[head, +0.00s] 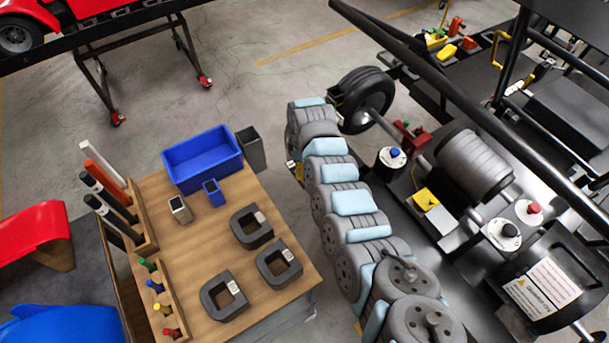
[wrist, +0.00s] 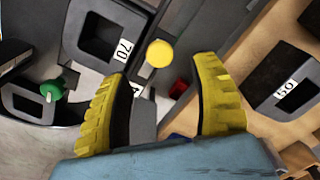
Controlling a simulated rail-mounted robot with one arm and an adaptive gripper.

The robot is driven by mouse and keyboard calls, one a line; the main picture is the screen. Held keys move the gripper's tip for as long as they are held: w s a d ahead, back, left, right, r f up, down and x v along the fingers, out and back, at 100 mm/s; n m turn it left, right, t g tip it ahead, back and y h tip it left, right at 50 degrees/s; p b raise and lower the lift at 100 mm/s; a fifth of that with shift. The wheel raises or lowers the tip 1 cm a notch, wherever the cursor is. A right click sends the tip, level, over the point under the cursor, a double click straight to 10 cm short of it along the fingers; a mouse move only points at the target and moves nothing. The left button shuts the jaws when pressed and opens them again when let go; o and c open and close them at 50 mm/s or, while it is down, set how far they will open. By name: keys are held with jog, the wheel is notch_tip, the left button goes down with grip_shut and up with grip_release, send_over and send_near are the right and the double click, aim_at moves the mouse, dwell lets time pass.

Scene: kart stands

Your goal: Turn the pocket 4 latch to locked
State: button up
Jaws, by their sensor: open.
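My gripper (wrist: 160,115) is open in the wrist view, its two yellow ribbed fingers spread apart with nothing held between them. A yellow round knob (wrist: 159,53) shows beyond the gap between the fingers. A partly hidden white label, seemingly with a 4, is beside the left finger. A dark square pocket (wrist: 102,38) with a tilted label is at upper left. A green knob (wrist: 52,91) sits at the left beside another dark opening. I cannot tell which piece is the pocket 4 latch or its position. In the head view, the gripper's fingers are not clear.
A wooden table (head: 190,250) holds a blue bin (head: 203,158), dark U-shaped pieces (head: 251,228) and tools. The kart stand (head: 470,190) with its wheel (head: 365,98) is at the right. In the wrist view, a labelled dark block (wrist: 280,75) stands on wood. Open floor lies behind the table.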

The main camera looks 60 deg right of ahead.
jog(key=shift+f+b, duration=0.6)
jog(key=shift+f, duration=2.35)
grip_shut()
